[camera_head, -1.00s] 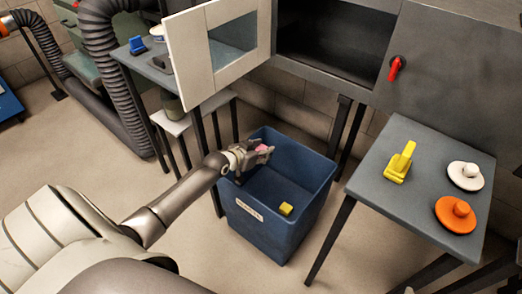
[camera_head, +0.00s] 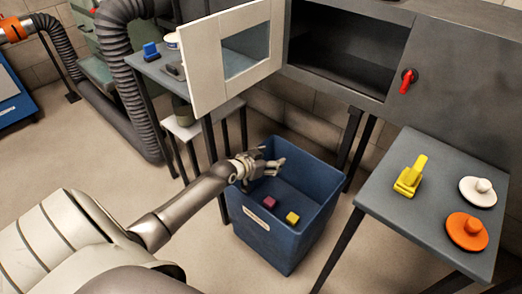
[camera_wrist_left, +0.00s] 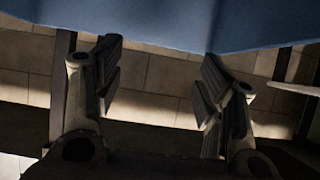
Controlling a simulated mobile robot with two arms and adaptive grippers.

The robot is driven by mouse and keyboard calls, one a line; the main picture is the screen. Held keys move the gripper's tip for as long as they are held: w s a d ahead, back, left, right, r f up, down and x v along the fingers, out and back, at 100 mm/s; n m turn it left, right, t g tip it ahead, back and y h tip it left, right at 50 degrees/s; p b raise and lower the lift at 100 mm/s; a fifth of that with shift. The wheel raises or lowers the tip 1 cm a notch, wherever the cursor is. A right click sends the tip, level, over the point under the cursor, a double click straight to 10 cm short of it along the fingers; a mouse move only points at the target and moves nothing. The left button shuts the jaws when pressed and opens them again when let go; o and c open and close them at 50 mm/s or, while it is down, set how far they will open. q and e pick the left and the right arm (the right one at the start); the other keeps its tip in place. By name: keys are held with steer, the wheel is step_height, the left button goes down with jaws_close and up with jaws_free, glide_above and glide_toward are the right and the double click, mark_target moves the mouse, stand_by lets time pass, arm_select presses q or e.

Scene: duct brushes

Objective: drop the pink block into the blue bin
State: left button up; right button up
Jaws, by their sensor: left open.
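The pink block (camera_head: 269,202) lies inside the blue bin (camera_head: 283,243), beside a yellow block (camera_head: 292,218). It looks dark pink in the bin's shade. My left gripper (camera_head: 277,160) is open and empty over the back left part of the bin, above the blocks and apart from them. In the left wrist view the two fingers of my left gripper (camera_wrist_left: 158,85) stand wide apart with nothing between them, and a blue surface of the bin (camera_wrist_left: 150,20) fills the top. My right gripper is not in view.
A grey table (camera_head: 405,222) at the right holds a yellow brush-like item (camera_head: 410,177), a white disc (camera_head: 478,192) and an orange disc (camera_head: 467,232) with knobs. A cabinet with an open white door (camera_head: 202,65) stands behind the bin. Floor is clear in front of the bin.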

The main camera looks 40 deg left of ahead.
arm_select(q)
steer(key=v, duration=1.1)
steer(key=shift+s, duration=0.25)
steer(key=shift+r, duration=0.1)
